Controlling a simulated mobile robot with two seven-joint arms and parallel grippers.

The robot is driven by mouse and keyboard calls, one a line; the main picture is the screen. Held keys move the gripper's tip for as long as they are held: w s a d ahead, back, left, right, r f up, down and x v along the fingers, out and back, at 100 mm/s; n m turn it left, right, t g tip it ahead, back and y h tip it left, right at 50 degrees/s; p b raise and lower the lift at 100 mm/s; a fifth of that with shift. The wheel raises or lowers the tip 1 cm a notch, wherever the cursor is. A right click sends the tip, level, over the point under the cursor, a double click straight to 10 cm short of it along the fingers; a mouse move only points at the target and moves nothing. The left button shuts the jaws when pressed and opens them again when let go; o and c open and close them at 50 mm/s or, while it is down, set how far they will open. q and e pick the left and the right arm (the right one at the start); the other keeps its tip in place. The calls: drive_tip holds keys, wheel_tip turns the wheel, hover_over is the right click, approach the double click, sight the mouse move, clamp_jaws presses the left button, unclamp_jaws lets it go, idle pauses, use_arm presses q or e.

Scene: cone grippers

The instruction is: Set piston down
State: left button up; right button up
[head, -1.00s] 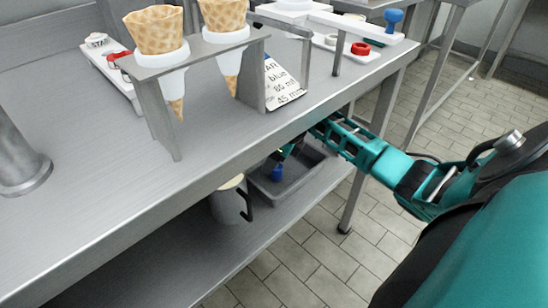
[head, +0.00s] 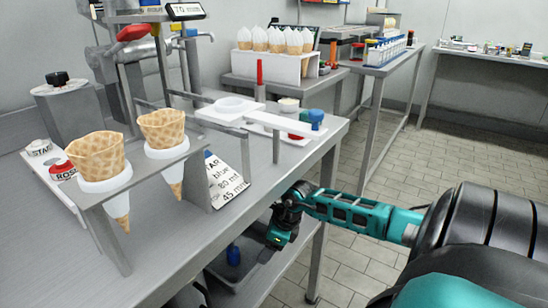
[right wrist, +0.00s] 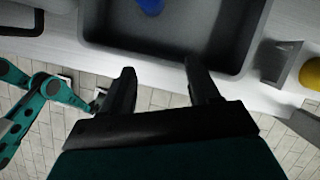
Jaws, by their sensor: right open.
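The blue piston (head: 233,255) is in the grey tray (head: 262,262) on the lower shelf, under the steel table. In the right wrist view only its blue lower end shows at the top edge (right wrist: 151,5), against the tray floor. My right gripper (head: 279,238) is beside the table's front edge, above the tray's near side. My left gripper is not in view.
A stand with two cones (head: 163,128) is on the table top. A steel table leg (head: 316,265) stands right of the tray. The tiled floor (head: 372,262) is clear. A yellow object (right wrist: 311,75) shows at the right of the wrist view.

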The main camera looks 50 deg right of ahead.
drive_tip(key=shift+s+d, duration=0.4)
drive_tip(key=shift+s, duration=0.4)
